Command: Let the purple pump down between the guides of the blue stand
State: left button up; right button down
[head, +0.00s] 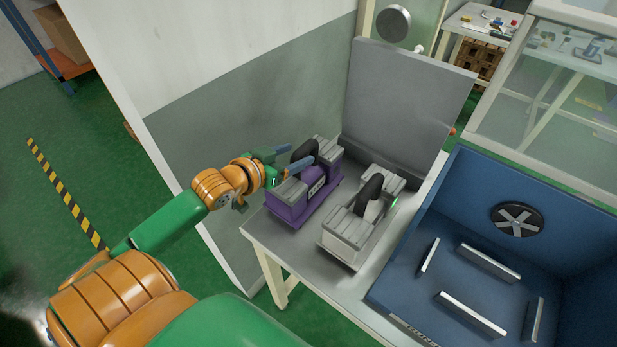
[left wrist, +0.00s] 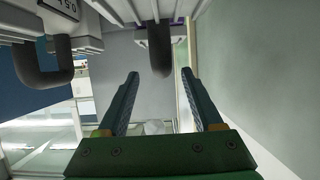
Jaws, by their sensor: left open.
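The purple pump (head: 285,211), with grey blocks on top and a black handle, stands on the grey table. My left gripper (head: 297,156) is open at the pump's handle, its fingers on either side of it in the head view. In the left wrist view, the black handle (left wrist: 160,52) hangs into the picture ahead of the open fingers (left wrist: 165,100), apparently not gripped. The blue stand (head: 403,270) is at the right, with silver guides (head: 489,262) around an empty floor area. My right gripper is not in view.
A white and grey pump (head: 345,236) with a black handle stands close beside the purple one; its handle also shows in the left wrist view (left wrist: 42,72). A grey panel (head: 405,100) rises behind the table. A wall (head: 240,110) stands to the left. A black fan (head: 517,219) is on the stand's back.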

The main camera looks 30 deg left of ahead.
aim_at(303, 150)
pick_arm(q)
jog(key=shift+w+a+r, duration=0.1)
jog(key=shift+w, duration=0.4)
jog(key=x, duration=0.4)
jog(key=shift+w+f, duration=0.15)
jog(key=shift+f, duration=0.1)
jog(key=shift+s+r, duration=0.1)
jog(key=shift+s, duration=0.2)
jog(key=shift+c, duration=1.3)
jog(key=c, duration=0.3)
grip_shut()
jog(key=shift+r, duration=0.15)
jog(key=shift+w, duration=0.1)
